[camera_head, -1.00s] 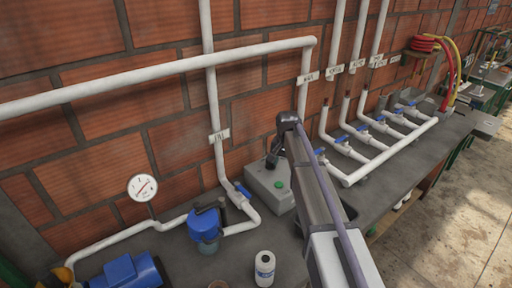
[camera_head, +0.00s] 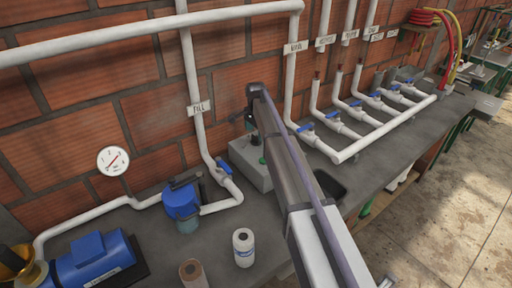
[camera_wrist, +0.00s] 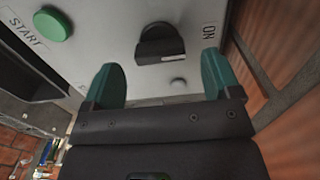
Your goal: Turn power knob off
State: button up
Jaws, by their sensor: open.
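The black power knob (camera_wrist: 160,44) sits on the face of a grey control box in the wrist view, beside a printed ON label (camera_wrist: 209,32). Its white pointer mark faces right, toward that label. My gripper (camera_wrist: 168,75) is open, its two teal fingers apart, with the knob just beyond and between the fingertips. I cannot tell whether either finger touches it. A green START button (camera_wrist: 52,24) is at the upper left. In the head view the grey control box (camera_head: 252,170) stands on the counter, partly hidden by my arm, and the knob is hidden.
A blue-handled valve (camera_head: 225,167) and pipe stand left of the box. Several valved pipes (camera_head: 345,130) run to the right. A brick wall is close behind.

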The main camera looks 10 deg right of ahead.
aim_at(256, 136)
notch_tip(256, 136, down, 3)
jog(key=shift+f+b, duration=0.1)
jog(key=shift+b, duration=0.65)
jog(key=c, duration=0.9)
